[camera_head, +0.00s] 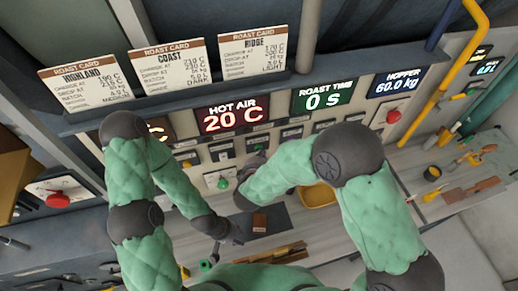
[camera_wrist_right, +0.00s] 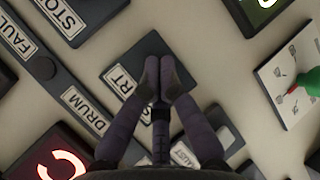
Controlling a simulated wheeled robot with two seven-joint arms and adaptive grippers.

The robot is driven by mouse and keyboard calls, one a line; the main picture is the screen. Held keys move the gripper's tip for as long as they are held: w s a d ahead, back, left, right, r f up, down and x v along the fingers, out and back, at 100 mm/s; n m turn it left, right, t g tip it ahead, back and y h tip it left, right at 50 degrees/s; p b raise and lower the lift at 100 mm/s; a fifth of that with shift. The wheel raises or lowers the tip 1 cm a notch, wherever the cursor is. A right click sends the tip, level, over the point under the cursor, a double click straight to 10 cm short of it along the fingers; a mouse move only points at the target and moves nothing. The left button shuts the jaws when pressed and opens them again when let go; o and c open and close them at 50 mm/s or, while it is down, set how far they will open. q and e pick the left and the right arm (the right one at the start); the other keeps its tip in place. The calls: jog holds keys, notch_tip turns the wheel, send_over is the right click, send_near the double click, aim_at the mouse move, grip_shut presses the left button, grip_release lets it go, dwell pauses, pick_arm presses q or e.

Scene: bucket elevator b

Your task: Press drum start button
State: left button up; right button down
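The drum start button is a dark square plate (camera_wrist_right: 148,46) on the beige panel in the right wrist view. Its label, ending in "RT", is partly covered by my fingers, and a "DRUM" label (camera_wrist_right: 86,110) sits beside it. My right gripper (camera_wrist_right: 160,72) has its two fingertips together, in front of this plate. I cannot tell whether they touch it. In the head view my right gripper (camera_head: 256,160) is at the panel below the red display, partly hidden by my arm. My left gripper (camera_head: 226,238) is low over the worktop, away from the panel; its fingers are too small to read.
A "STOP" plate (camera_wrist_right: 82,14) and a green knob (camera_wrist_right: 312,80) flank the button. A red HOT AIR display (camera_head: 232,116) and a green ROAST TIME display (camera_head: 323,96) are above. A yellow tray (camera_head: 318,196) and a small brown block (camera_head: 259,222) lie on the worktop.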

pick_arm(q)
jog(key=shift+r, duration=0.15)
pick_arm(e)
jog(key=shift+w, duration=0.25)
pick_arm(q)
jog(key=shift+r, duration=0.1)
pick_arm(e)
jog(key=shift+s, duration=0.1)
dwell(0.3)
pick_arm(q)
jog(key=shift+r+p, duration=0.35)
jog(key=shift+p, duration=0.2)
pick_arm(e)
jog(key=shift+s+d, duration=0.2)
jog(key=shift+s, duration=0.5)
pick_arm(q)
jog(key=shift+r+p, duration=0.85)
pick_arm(e)
jog(key=shift+s+d, duration=0.25)
jog(key=shift+s, duration=0.55)
jog(key=shift+s+d, duration=0.3)
jog(key=shift+s, duration=0.45)
jog(key=shift+s+d, duration=0.25)
jog(key=shift+s, duration=0.55)
